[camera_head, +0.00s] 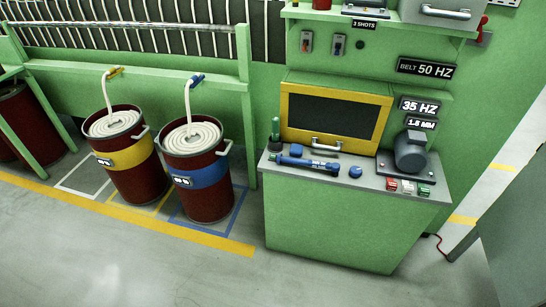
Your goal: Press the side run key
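A row of three small keys sits on the front right edge of the green cabinet's grey top: a red key (391,184), a white key (407,187) and a green key (424,189). Their lettering is too small to read, so I cannot tell which is the side run key. A dark grey motor (410,151) stands on a plate just behind them. Two small switches, one at left (306,42) and one at right (338,45), are on the green panel above. Neither of my grippers is in view.
The green cabinet (330,230) carries a yellow-framed screen (335,115), a blue tool (307,164) and a blue knob (355,171). Two dark red drums, one yellow-banded (128,156) and one blue-banded (197,174), stand left. The floor in front (130,265) is clear.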

